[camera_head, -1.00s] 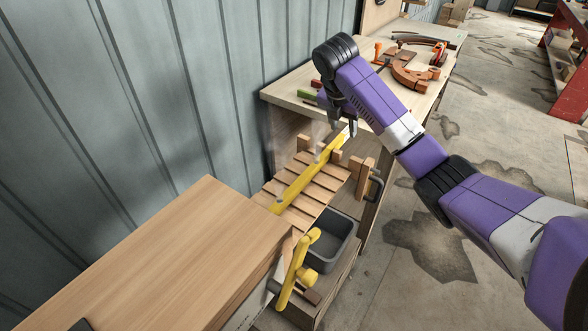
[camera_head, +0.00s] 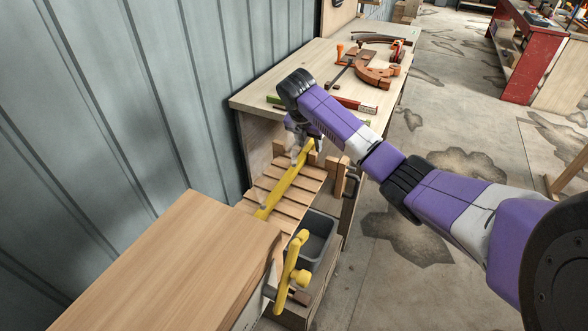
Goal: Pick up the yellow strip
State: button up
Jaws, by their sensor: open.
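The yellow strip (camera_head: 282,190) is long and thin and lies slanted across a rack of wooden slats (camera_head: 295,200) in the head view. Its near end lies close to the wooden box top, its far end near the workbench. My gripper (camera_head: 309,149) is open at the strip's far end, pointing down. Its fingers are small and partly hidden by my purple arm, so I cannot tell whether they touch the strip.
A wooden box top (camera_head: 170,265) fills the near left, with a yellow-handled clamp (camera_head: 291,265) at its right side. A grey bin (camera_head: 318,240) sits below the slats. A workbench (camera_head: 260,94) with clamps (camera_head: 374,72) stands behind. A corrugated wall bounds the left.

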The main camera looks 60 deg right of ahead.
grip_shut()
dwell(1.4)
